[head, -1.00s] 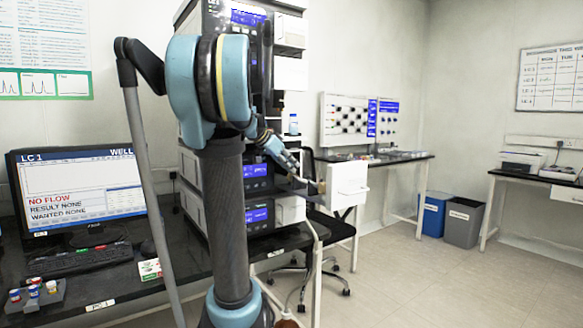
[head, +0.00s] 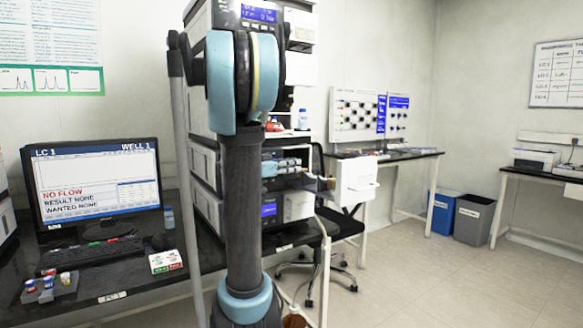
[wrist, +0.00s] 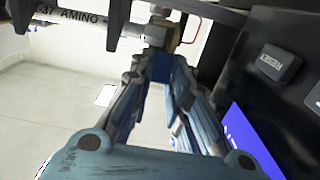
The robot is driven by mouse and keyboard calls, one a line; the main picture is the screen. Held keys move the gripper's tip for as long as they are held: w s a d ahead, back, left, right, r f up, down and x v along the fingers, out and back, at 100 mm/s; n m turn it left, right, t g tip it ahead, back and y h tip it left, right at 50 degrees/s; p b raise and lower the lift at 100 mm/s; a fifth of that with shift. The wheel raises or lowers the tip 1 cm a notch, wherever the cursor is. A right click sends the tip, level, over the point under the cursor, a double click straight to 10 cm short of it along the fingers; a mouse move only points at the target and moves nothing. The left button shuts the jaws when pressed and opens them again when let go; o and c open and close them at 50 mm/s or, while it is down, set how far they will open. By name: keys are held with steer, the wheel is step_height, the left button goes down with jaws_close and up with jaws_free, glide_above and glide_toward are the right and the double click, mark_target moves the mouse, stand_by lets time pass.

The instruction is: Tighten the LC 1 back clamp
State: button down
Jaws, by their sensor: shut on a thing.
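My gripper (wrist: 157,62) reaches forward in the wrist view, with its two fingers close together at the tips. It is shut on a small part at the fingertips, which looks like the clamp, though the fingers mostly hide it. A brownish fitting shows just beyond the tips. I cannot tell how tight the clamp is.
The stack's dark front panel with a button (wrist: 275,62) and a blue screen (wrist: 250,140) is close on the right. The monitor (head: 95,185) reads LC 1, NO FLOW. A chair (head: 340,215) stands behind the bench end.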

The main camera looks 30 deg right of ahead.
steer(key=shift+a+f, duration=0.1)
steer(key=shift+f, duration=0.05)
stand_by(0.4)
steer(key=c, duration=1.5)
jaws_free()
steer(key=shift+s+a+f, duration=0.1)
steer(key=shift+s+a, duration=0.1)
steer(key=shift+a, duration=2.8)
steer(key=shift+s+a+f, duration=0.1)
steer(key=shift+s+a, duration=0.1)
steer(key=shift+a, duration=2.75)
